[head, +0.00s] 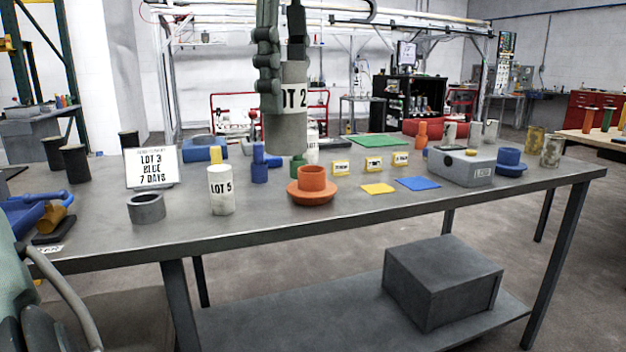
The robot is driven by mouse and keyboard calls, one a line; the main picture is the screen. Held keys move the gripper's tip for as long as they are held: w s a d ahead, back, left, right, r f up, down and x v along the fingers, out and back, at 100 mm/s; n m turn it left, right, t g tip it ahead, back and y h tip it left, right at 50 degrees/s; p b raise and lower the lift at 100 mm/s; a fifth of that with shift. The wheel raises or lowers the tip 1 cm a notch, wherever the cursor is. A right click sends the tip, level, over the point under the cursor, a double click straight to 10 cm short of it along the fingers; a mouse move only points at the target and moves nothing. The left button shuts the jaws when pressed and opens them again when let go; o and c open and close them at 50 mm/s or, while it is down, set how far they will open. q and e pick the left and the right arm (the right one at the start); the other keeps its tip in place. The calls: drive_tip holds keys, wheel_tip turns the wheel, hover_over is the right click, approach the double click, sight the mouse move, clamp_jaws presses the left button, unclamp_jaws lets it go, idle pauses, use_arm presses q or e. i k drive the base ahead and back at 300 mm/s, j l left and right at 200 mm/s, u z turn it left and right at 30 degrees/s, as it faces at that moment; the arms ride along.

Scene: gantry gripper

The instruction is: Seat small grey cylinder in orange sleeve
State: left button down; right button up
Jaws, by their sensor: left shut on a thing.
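My left gripper (281,72) comes down from the top centre and is shut on a grey cylinder (286,134) with a white "LOT 2" label. The cylinder hangs upright in the air. The orange sleeve (312,180), a short open tube on a wide round flange, stands on the table. In the picture it lies below and slightly right of the cylinder, with a visible gap between them. The cylinder hides part of the table behind it. My right gripper is not in view.
The grey table (262,226) holds a white "LOT 5" cylinder (221,190), a grey ring (146,208), a sign (151,166) and a blue piece (260,165) near the sleeve. Yellow (377,189) and blue (418,183) flat squares and a grey box (462,167) lie to the right.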

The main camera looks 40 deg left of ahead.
sight(311, 186)
drive_tip(key=i+j, duration=0.9)
drive_tip(key=j, duration=0.2)
